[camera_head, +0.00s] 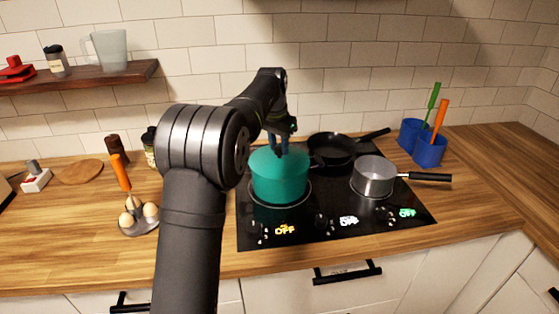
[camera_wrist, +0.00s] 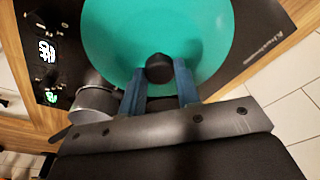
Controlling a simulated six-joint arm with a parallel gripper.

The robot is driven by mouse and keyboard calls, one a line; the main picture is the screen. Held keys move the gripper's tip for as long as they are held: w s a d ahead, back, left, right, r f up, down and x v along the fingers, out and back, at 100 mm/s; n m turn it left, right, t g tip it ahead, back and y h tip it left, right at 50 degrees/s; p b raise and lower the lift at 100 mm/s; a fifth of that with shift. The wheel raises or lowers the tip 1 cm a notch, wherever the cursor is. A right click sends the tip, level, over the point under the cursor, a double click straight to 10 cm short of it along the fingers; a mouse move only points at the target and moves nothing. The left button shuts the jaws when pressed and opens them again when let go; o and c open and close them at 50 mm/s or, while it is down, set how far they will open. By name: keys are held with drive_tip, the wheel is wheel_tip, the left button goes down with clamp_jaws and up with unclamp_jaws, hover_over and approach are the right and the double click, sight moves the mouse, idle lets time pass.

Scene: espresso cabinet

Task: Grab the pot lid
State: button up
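The pot lid is teal and sits on the teal pot (camera_head: 279,188) on the front left of the cooktop. Its round top (camera_wrist: 110,35) fills the upper part of the wrist view, with a black knob (camera_wrist: 159,68) at its middle. My gripper (camera_head: 283,140) is just above the lid, pointing down. In the wrist view its two blue fingers (camera_wrist: 159,76) are apart, one on each side of the knob. The gap is only about as wide as the knob, and I cannot tell whether the fingers touch it. In the head view the gripper hides most of the knob.
The black cooktop (camera_head: 320,236) also holds a black frying pan (camera_head: 334,148) at the back and a grey saucepan (camera_head: 374,177) right of the pot. Blue utensil holders (camera_head: 429,150) stand at the right. Eggs (camera_head: 135,204) sit on a holder at left. A wall shelf (camera_head: 80,77) is upper left.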

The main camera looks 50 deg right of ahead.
clamp_jaws()
